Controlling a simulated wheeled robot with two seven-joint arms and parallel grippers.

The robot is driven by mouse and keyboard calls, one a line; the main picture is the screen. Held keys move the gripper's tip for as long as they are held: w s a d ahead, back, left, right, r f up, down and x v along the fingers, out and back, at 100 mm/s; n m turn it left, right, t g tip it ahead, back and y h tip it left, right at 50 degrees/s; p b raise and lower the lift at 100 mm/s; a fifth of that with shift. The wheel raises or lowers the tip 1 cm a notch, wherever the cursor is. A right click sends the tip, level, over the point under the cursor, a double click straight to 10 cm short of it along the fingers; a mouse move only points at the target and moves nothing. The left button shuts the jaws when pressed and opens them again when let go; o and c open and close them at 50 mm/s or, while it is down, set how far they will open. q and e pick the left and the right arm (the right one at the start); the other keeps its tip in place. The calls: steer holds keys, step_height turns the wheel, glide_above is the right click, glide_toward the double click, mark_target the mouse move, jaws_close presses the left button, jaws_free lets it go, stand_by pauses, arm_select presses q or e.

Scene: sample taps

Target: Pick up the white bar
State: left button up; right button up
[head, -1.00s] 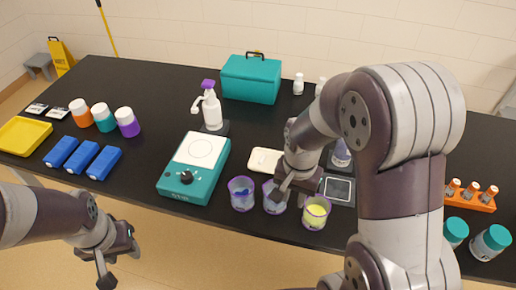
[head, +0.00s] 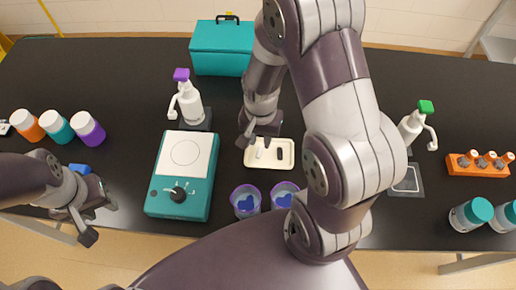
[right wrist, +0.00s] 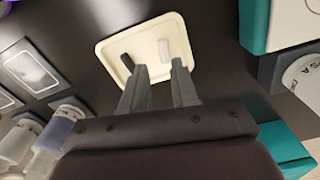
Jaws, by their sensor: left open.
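The white bar (right wrist: 164,50) lies in a shallow cream tray (right wrist: 178,22) beside a short black bar (right wrist: 127,62). In the head view the white bar (head: 259,153) is partly hidden by my right gripper (head: 256,141); the tray (head: 287,165) and black bar (head: 279,154) show there too. My right gripper (right wrist: 159,68) is open above the tray, fingers apart and pointing down at it, with the white bar showing beyond the gap between the fingertips. My left gripper (head: 92,223) is open and empty at the lower left, off the table's front edge.
A teal stirrer plate (head: 158,205) stands left of the tray. Two purple-rimmed cups (head: 245,201) stand in front of it. A purple-topped spray bottle (head: 188,102) and a teal box (head: 220,50) are behind. Bare black table lies right of the teal box.

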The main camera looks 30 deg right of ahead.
mark_target(258, 153)
steer(key=f, duration=0.6)
steer(key=shift+w+a+f, duration=0.1)
steer(key=shift+w+a, duration=0.05)
steer(key=shift+a, duration=0.05)
jaws_close()
